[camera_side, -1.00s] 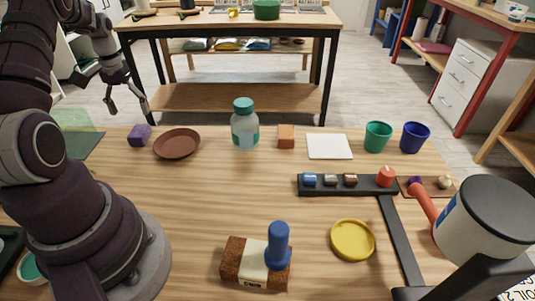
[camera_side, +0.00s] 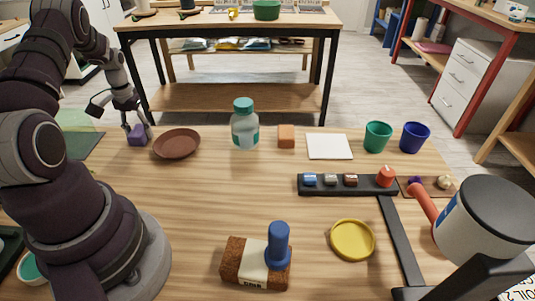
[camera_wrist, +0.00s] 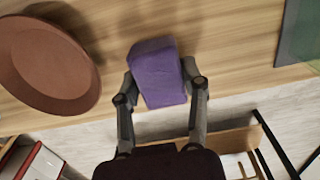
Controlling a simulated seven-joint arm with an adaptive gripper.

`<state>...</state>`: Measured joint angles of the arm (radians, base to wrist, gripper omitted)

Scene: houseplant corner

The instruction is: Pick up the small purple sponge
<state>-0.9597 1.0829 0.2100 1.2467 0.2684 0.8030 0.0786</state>
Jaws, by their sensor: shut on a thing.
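The small purple sponge (camera_side: 137,137) is at the far left of the table, left of the brown saucer (camera_side: 177,143). My gripper (camera_side: 138,128) is down at it from above, with its fingers on either side of the sponge. In the wrist view the sponge (camera_wrist: 156,72) sits between the two fingertips (camera_wrist: 160,84), which press against its sides. The gripper is shut on it. I cannot tell whether the sponge is clear of the table top.
The brown saucer (camera_wrist: 48,65) is close beside the sponge. A green mat (camera_side: 82,143) lies on the other side. A clear bottle with a green cap (camera_side: 244,130) and an orange block (camera_side: 286,136) stand farther right.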

